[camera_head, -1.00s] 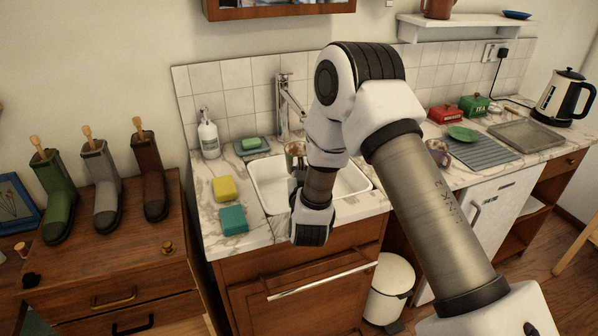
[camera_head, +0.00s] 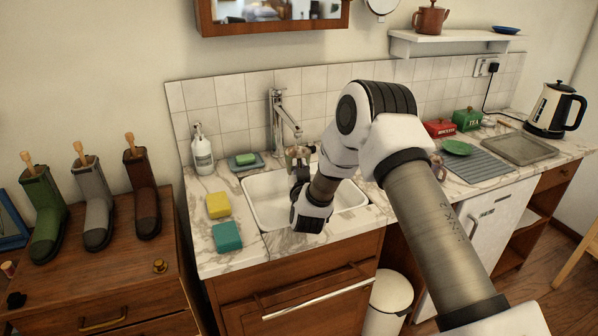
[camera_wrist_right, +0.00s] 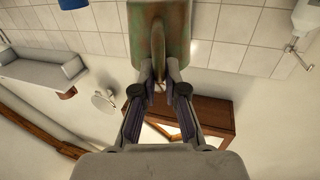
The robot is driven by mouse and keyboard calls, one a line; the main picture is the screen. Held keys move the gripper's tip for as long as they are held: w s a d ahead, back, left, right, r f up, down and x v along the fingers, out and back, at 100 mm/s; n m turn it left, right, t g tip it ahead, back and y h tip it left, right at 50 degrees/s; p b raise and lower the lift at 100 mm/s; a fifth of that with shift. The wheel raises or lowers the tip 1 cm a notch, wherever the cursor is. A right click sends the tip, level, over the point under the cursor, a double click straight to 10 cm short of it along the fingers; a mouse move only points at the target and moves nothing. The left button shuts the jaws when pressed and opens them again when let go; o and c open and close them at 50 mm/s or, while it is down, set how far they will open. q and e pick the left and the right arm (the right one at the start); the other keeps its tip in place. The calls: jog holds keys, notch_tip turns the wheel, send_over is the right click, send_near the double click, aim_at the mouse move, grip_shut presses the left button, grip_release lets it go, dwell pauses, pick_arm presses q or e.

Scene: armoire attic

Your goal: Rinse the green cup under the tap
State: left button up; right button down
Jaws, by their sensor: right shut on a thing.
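The green cup (camera_wrist_right: 160,30) has brownish, rust-like patches; my right gripper (camera_wrist_right: 158,80) is shut on its handle in the wrist view. In the head view the cup (camera_head: 298,153) is small and partly hidden by my right arm. It is over the back of the white sink (camera_head: 262,207), close below the spout of the chrome tap (camera_head: 277,118). I cannot tell whether water runs. My left gripper is not in view.
A soap bottle (camera_head: 201,150) and a soap dish (camera_head: 257,167) stand left of the tap. Yellow (camera_head: 218,205) and teal (camera_head: 227,237) sponges lie on the left counter. Another mug (camera_head: 437,166) is partly behind my arm. A kettle (camera_head: 556,110) stands far right.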

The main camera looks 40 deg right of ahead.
dwell(0.5)
jog(key=shift+s+d, duration=0.4)
jog(key=shift+d, duration=0.05)
jog(key=shift+w+a, duration=0.1)
jog(key=shift+w+a, duration=0.3)
jog(key=shift+a, duration=0.05)
jog(key=shift+s+d, duration=0.4)
jog(key=shift+d, duration=0.05)
dwell(0.3)
